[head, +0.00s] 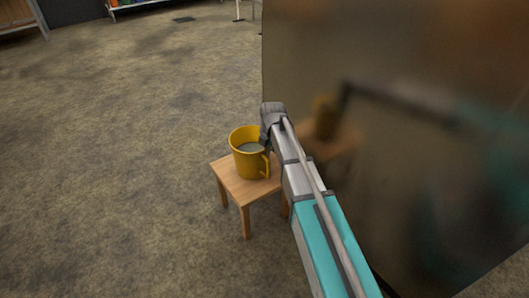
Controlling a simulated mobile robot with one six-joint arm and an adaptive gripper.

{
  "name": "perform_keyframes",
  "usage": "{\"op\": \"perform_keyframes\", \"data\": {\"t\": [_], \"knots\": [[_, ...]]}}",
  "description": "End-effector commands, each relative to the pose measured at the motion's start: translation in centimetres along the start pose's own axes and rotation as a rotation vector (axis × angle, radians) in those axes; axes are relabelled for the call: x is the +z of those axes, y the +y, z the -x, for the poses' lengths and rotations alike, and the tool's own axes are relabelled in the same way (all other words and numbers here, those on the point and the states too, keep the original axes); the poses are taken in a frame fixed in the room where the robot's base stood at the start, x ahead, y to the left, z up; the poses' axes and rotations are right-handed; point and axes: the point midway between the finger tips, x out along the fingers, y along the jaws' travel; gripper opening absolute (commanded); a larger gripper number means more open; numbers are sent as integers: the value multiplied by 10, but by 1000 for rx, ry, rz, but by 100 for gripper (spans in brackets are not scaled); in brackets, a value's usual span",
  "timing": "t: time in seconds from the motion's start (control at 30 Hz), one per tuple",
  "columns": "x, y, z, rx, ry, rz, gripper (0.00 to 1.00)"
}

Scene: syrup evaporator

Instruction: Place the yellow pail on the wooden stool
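The yellow pail (246,160) shows upright over the top of the wooden stool (227,181), near the middle of the head view. It has a side handle at its lower right and something greyish inside. Its base appears to rest on the stool top, but I cannot tell for certain that it touches. My gripper (265,142) is at the pail's right side, close to its rim and handle. The fingers are mostly hidden by the wrist and the pail, so I cannot tell whether they grip it.
A large dark, reflective metal panel (400,110) stands right beside my arm and the stool, mirroring both. The carpet-like floor (110,150) on the left is clear. Shelving (135,5) and a wooden piece of furniture (18,14) stand far back.

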Motion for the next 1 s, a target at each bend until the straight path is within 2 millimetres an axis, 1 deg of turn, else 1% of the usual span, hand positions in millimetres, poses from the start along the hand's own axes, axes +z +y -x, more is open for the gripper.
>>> {"op": "perform_keyframes", "data": {"t": [0.1,0.17,0.2,0.33,0.77,1.0], "knots": [[0,1,1,3,0,0,0],[0,0,0,0,0,0,11],[0,0,0,0,0,0,19],[0,0,0,0,0,0,43],[0,0,1,0,0,-1,43],[0,0,10,0,0,-1,43]]}}
